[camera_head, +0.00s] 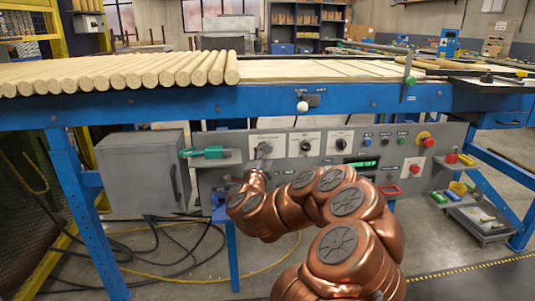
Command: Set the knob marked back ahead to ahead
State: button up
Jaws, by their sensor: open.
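A grey control panel (225,175) hangs below the blue table edge. It carries a row of knobs on white plates: a middle knob (306,145), a right knob (341,143), and a left plate (277,141) whose knob is mostly hidden behind my gripper. The labels are too small to read, so I cannot tell which knob is marked back ahead or where it points. My copper arm reaches in from the lower right. My gripper (262,152) is open, in front of the left plate; whether it touches the knob I cannot tell.
A green-handled tool (203,152) rests on a small shelf left of my gripper. A white ball-tipped lever (302,107) sticks out above. Wooden rods (130,75) lie on the table.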

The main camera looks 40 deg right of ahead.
jog(key=v, duration=0.4)
jog(key=shift+s+a, duration=0.2)
jog(key=shift+a, duration=0.05)
dwell(0.3)
